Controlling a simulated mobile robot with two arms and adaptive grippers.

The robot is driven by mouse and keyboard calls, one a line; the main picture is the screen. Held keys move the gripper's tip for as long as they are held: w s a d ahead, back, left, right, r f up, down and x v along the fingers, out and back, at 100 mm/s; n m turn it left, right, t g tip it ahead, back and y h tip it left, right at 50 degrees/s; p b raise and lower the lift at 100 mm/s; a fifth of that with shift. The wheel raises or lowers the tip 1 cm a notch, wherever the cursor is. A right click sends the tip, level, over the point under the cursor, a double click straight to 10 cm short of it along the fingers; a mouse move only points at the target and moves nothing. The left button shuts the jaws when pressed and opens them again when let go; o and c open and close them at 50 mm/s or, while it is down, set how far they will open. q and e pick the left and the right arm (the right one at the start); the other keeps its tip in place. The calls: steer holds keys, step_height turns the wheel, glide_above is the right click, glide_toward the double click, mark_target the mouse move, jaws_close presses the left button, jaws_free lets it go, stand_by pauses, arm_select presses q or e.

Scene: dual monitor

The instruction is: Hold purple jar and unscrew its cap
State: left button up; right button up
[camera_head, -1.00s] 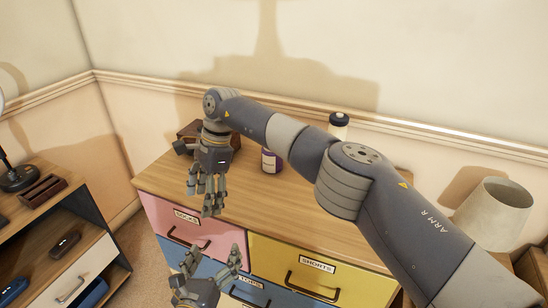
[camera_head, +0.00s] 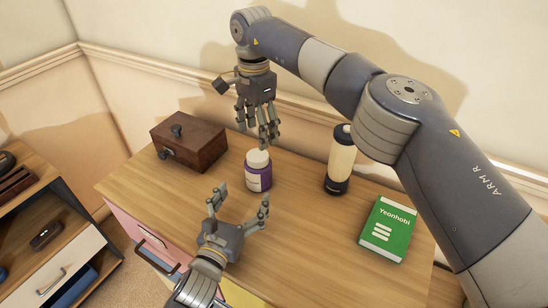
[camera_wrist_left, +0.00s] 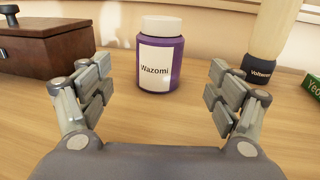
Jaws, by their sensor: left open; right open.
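The purple jar (camera_head: 257,177) stands upright on the wooden dresser top, with its white cap (camera_head: 258,158) on. In the left wrist view the jar (camera_wrist_left: 160,63) shows a white "Wazomi" label and lies ahead, between the spread fingers. My left gripper (camera_head: 240,200) is open, low over the dresser top on the near side of the jar, not touching it. My right gripper (camera_head: 266,138) is open, fingers pointing down, above and just behind the cap; whether its fingertips touch the cap cannot be told.
A brown wooden box (camera_head: 188,142) stands left of the jar. A cream bottle with black cap and base (camera_head: 341,162) stands to the right, and a green book (camera_head: 386,229) lies at the right front. A shelf unit (camera_head: 50,215) is at the left. The dresser's middle front is clear.

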mark_target(258, 167)
arm_select(q)
steer(key=shift+w+r, duration=0.1)
steer(key=shift+w, duration=0.05)
arm_select(e)
steer(key=shift+a+r, duration=0.1)
steer(key=shift+r, duration=0.1)
arm_select(q)
steer(key=shift+w+r, duration=0.1)
steer(key=shift+r, duration=0.05)
arm_select(e)
steer(key=shift+a+r, duration=0.1)
arm_select(q)
steer(key=shift+w+d, duration=0.15)
steer(key=shift+w, duration=0.25)
arm_select(e)
steer(key=shift+s, duration=0.15)
arm_select(q)
steer(key=x, duration=0.9)
steer(key=shift+w+d, duration=0.15)
steer(key=shift+w, duration=0.1)
steer(key=shift+c, duration=0.3)
